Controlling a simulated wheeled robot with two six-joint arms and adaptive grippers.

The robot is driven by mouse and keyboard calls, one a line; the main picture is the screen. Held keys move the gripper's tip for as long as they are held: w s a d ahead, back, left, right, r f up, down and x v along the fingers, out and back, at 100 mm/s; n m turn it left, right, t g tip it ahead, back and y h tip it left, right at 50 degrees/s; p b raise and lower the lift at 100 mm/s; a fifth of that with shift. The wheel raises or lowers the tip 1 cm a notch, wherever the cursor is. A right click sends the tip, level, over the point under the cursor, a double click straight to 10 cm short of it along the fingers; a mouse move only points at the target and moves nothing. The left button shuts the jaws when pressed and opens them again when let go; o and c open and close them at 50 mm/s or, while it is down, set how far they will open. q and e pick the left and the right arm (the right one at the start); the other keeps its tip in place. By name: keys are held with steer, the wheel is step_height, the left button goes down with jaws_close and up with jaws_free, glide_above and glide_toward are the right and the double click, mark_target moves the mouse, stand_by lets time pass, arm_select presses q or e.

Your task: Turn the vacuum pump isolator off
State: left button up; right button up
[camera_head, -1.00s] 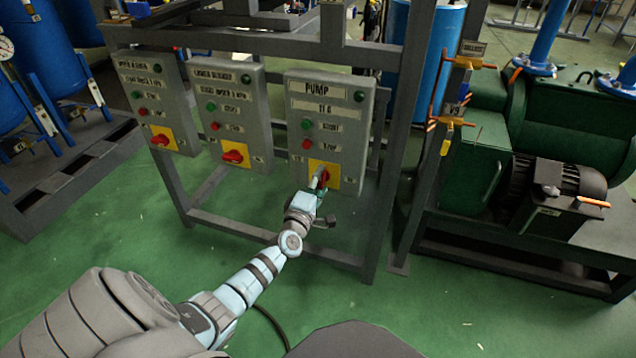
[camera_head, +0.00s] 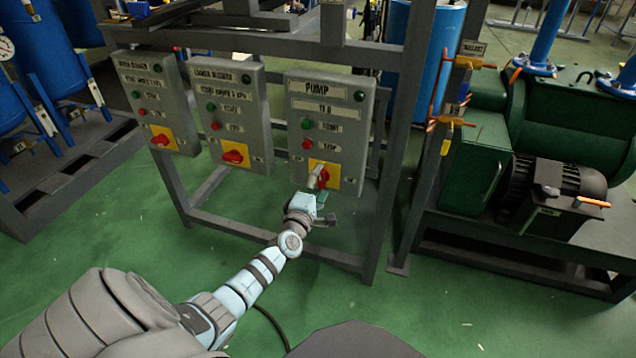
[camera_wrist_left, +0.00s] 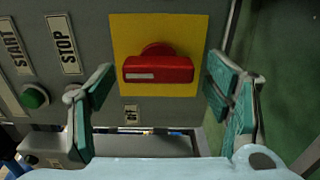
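The pump isolator is a red rotary handle (camera_head: 324,178) on a yellow plate at the lower part of the grey PUMP panel (camera_head: 296,142). In the left wrist view the red handle (camera_wrist_left: 158,69) shows whole, its bar lying across the picture, with a pale mark at its left end. On the panel itself the bar stands roughly upright. My left gripper (camera_head: 317,185) is at the isolator and partly covers it in the head view. Its teal fingers (camera_wrist_left: 160,90) are open, one beyond each end of the handle, with gaps on both sides. My right gripper is not in view.
A green START button (camera_head: 307,124) and a red STOP button (camera_head: 307,144) sit above the isolator. Two similar panels with red handles (camera_head: 235,157) stand to the left. A grey frame post (camera_head: 402,150) rises on the right, before green pump machinery (camera_head: 485,165).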

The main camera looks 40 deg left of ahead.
arm_select(q)
steer(key=shift+s+d, duration=0.1)
steer(key=shift+s, duration=0.2)
steer(key=v, duration=1.1)
steer(key=shift+s, duration=0.2)
steer(key=shift+d, duration=0.1)
